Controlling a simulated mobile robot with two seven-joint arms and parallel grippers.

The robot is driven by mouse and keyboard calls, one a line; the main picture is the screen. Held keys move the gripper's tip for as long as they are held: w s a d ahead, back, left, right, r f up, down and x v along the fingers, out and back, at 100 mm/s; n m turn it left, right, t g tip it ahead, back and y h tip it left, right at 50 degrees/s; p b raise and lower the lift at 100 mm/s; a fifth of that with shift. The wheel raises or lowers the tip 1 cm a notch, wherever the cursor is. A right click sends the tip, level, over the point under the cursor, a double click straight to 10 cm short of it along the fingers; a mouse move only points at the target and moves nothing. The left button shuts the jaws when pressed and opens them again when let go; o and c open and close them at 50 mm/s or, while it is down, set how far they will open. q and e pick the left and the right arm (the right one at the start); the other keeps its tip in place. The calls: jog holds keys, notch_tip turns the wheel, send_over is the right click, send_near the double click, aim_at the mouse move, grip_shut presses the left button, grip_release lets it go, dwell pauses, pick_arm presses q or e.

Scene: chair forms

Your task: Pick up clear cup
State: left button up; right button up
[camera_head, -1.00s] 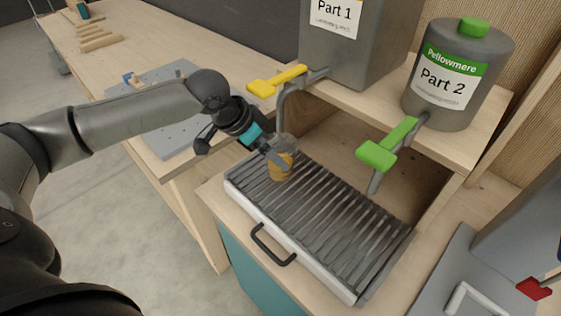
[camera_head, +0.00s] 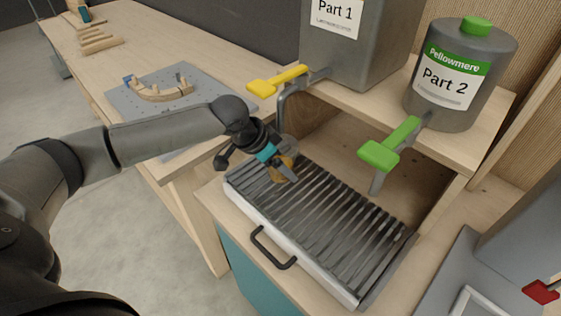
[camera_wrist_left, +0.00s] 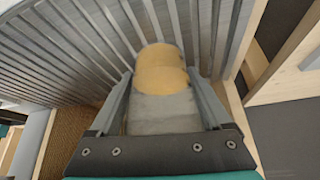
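The clear cup (camera_head: 287,149) holds amber contents and stands on the slatted grey drip tray (camera_head: 340,225), beneath the yellow-handled tap. My left gripper (camera_head: 284,172) is at the cup, reaching in from the left. In the left wrist view, the cup (camera_wrist_left: 160,80) lies between the two fingers, one on each side. The fingers are apart around it, but I cannot tell whether they press on its wall. One finger partly hides the cup in the head view. My right gripper is not in view.
The yellow tap handle (camera_head: 277,81) and green tap handle (camera_head: 390,146) jut out above the tray. The Part 1 container (camera_head: 365,55) and Part 2 container (camera_head: 462,75) stand on the shelf. A black drawer handle (camera_head: 272,250) is in front. The tray's right part is clear.

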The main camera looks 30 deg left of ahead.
pick_arm(q)
jog(key=c, duration=0.5)
jog(key=shift+r, duration=0.1)
jog(key=shift+s+a+p, duration=0.15)
jog(key=shift+s+a, duration=1.4)
jog(key=shift+s, duration=1.05)
jog(key=shift+s+a+p, duration=0.2)
jog(key=shift+s+a, duration=1.3)
jog(key=shift+s, duration=1.05)
jog(key=shift+s+a+p, duration=0.15)
jog(key=shift+s+a, duration=1.4)
jog(key=shift+s, duration=1.05)
